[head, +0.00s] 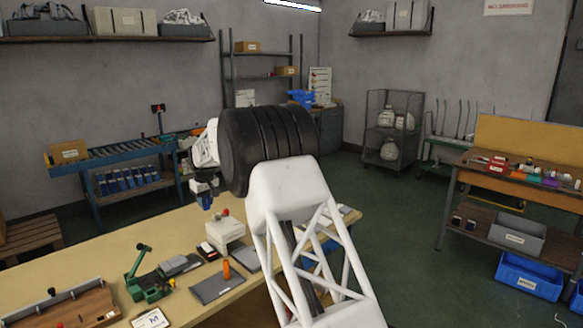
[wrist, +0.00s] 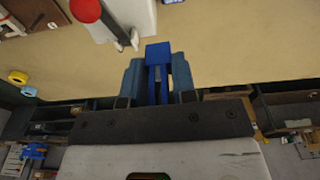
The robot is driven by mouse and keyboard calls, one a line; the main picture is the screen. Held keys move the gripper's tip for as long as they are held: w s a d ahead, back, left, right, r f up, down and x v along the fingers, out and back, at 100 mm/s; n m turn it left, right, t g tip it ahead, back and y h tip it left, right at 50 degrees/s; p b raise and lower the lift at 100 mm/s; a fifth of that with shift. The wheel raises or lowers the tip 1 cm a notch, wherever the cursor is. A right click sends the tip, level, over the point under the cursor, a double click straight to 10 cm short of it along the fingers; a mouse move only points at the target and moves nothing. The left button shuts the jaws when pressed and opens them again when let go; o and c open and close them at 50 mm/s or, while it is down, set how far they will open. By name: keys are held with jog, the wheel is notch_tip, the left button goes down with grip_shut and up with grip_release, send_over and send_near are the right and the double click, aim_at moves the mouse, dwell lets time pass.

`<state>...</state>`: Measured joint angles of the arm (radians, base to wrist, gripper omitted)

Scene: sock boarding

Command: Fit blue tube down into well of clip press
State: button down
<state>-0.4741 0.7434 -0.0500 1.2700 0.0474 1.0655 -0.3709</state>
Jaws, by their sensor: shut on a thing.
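My gripper (head: 201,187) is above the workbench in the head view, left of my arm's black wrist section. In the wrist view my gripper (wrist: 158,70) is shut on the bright blue tube (wrist: 157,50), which stands between its two blue-grey fingers. In the head view only a small blue end (head: 206,203) shows under the gripper. A white device with a red ball knob (head: 225,232) stands below and to the right of the gripper; it also shows at the top of the wrist view (wrist: 124,14), apart from the tube. I cannot tell whether it is the clip press. No well is visible.
A green lever device (head: 148,286), a grey mat (head: 217,287), an orange cylinder (head: 227,270) and a wooden tray (head: 75,308) are on the workbench (head: 60,265). My arm hides part of the bench's right side. The bench's left rear is clear.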

jog(key=w+d+r, duration=0.4)
jog(key=w+r, duration=0.5)
jog(key=r, duration=0.4)
jog(key=w+d+r, duration=0.1)
jog(key=w+d, duration=0.2)
jog(key=d, duration=0.2)
jog(key=w+d+f+m, duration=0.1)
jog(key=d+f+m, duration=0.1)
jog(key=d+f, duration=1)
jog(key=w+d+f+m, duration=0.15)
jog(key=d+f, duration=0.65)
jog(key=d, duration=0.8)
jog(key=d+f+m, duration=0.2)
jog(key=d+f, duration=0.8)
jog(key=d, duration=0.5)
jog(key=s+d+f+m, duration=0.1)
jog(key=s+d+f, duration=0.3)
jog(key=s+f, duration=0.45)
jog(key=s+a+f+m, duration=0.1)
jog(key=s+a+f, duration=0.1)
jog(key=s+f, duration=0.8)
jog(key=s+a+f+m+h, duration=0.1)
jog(key=s+a+f+m, duration=0.1)
jog(key=s+f, duration=0.9)
jog(key=s+a, duration=0.1)
jog(key=s, duration=0.4)
jog(key=shift+a+r, duration=0.1)
